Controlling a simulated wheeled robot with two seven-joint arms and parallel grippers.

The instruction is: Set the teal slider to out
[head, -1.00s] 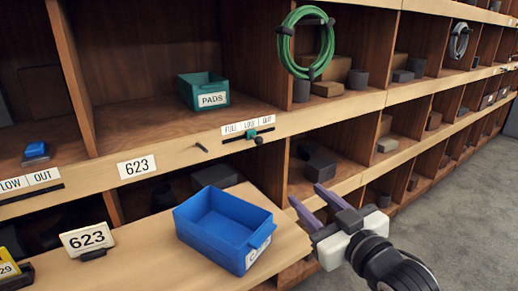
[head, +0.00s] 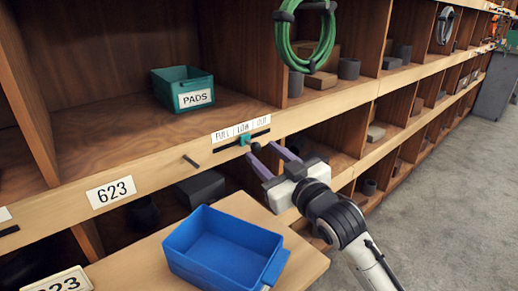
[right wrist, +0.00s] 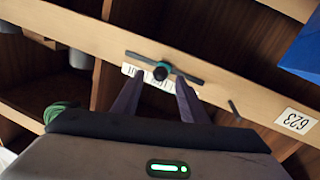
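The teal slider (head: 245,140) sits on a dark horizontal rail on the shelf's front edge, below the middle word, LOW, of the FULL, LOW, OUT label (head: 241,128). A dark round knob (head: 255,147) sticks out from it. My right gripper (head: 267,156) is open and empty, just in front of and slightly right of the knob in the head view. In the right wrist view, the knob (right wrist: 161,71) shows beyond and between the spread fingertips (right wrist: 158,92), apparently apart from them; the label is partly hidden behind it. My left gripper is not in view.
A blue bin (head: 222,248) stands on a wooden ledge below the rail. A teal PADS bin (head: 183,90) sits in the cubby above. A dark peg (head: 191,161) juts from the edge left of the rail. A green hose coil (head: 306,35) hangs at upper right.

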